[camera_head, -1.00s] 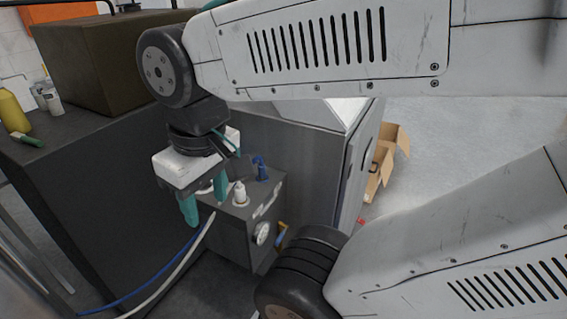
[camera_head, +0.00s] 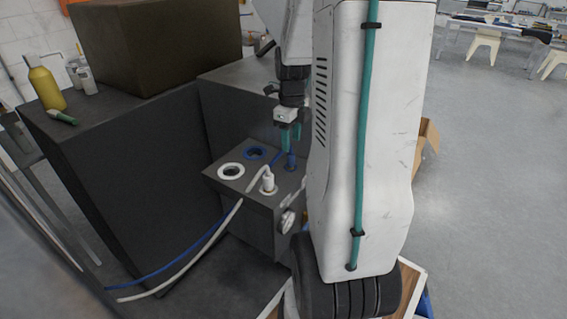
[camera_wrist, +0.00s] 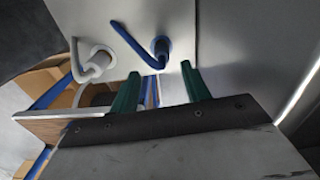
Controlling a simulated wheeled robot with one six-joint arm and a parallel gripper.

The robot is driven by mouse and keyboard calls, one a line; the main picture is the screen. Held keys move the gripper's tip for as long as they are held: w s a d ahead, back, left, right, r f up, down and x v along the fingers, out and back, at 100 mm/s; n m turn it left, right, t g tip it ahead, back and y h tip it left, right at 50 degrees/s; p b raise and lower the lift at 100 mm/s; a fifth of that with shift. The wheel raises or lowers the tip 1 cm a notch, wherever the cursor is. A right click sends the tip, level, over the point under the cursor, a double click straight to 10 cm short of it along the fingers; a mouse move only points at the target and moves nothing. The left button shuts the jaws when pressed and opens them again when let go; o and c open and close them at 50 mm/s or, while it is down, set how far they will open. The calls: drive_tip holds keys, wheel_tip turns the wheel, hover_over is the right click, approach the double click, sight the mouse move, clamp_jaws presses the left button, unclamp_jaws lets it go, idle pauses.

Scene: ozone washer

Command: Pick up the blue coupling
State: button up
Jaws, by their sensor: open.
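The blue coupling (camera_head: 291,161) stands upright on top of the grey box (camera_head: 224,190), at the box's back right. In the wrist view the blue coupling (camera_wrist: 161,47) has a blue hose running up and left from it. My gripper (camera_head: 289,146) is just above the coupling in the head view, pointing down. In the wrist view my gripper (camera_wrist: 161,74) is open, with its green fingers spread to either side below the coupling. Nothing is between the fingers. My arm hides the right side of the box.
A white coupling (camera_head: 268,183) stands close by on the same box, left of the blue one. A blue ring port (camera_head: 255,153) and a white ring port (camera_head: 231,171) lie behind. Blue and white hoses (camera_head: 165,267) run to the lower left. Open floor (camera_head: 490,190) lies at right.

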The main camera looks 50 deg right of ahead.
sight(291, 154)
drive_tip(key=shift+m, duration=0.4)
wheel_tip(291, 154, down, 8)
drive_tip(key=shift+w+d+f, duration=0.1)
drive_tip(key=shift+d+f, duration=0.05)
clamp_jaws()
